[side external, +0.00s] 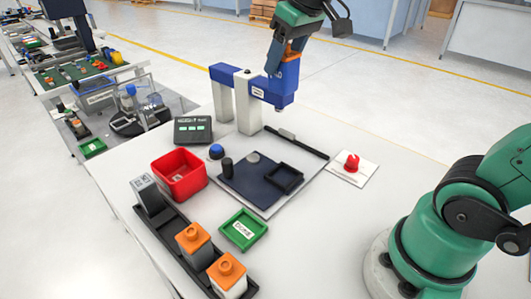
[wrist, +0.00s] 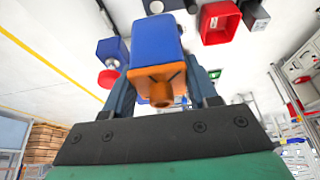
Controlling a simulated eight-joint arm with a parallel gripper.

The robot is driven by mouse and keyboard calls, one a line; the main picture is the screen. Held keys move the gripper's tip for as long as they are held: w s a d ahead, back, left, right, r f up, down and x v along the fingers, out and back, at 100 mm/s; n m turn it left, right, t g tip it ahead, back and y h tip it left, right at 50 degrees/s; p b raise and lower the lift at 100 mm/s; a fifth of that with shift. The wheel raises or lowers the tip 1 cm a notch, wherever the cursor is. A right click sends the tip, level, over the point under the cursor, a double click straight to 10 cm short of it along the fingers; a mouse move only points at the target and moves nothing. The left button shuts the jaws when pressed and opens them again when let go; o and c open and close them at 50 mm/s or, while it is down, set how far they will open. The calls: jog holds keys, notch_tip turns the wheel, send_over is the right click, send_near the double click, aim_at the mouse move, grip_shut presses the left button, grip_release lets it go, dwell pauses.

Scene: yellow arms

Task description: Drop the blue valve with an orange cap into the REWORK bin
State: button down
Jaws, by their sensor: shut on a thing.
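My gripper (side external: 289,52) is shut on the blue valve (wrist: 155,40), high above the back of the table. In the wrist view the valve's blue body extends away from the jaws, and its orange cap (wrist: 158,80) sits between the fingers, facing the camera. In the side view the blue valve (side external: 289,73) overlaps the blue beam of a stand, so the gap between them is unclear. A red open bin (side external: 180,190) stands on the table at left; it also shows in the wrist view (wrist: 218,38). No REWORK label is readable on it.
A green tray (side external: 262,228) with a small label is right of the red bin. A black rack (side external: 176,222) holds several parts, two with orange caps. A blue-and-white stand (side external: 247,115), a dark fixture plate (side external: 240,183) and a red knob (side external: 352,163) occupy the table.

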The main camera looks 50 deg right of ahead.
jog(key=w+a+f, duration=0.4)
jog(key=w+a, duration=0.2)
jog(key=w, duration=0.2)
jog(key=w+a+f, duration=0.3)
jog(key=w+a, duration=0.4)
jog(key=shift+d+f, duration=0.15)
jog(key=shift+f, duration=2.55)
jog(key=shift+c, duration=0.8)
grip_release()
jog(key=shift+v, duration=2.85)
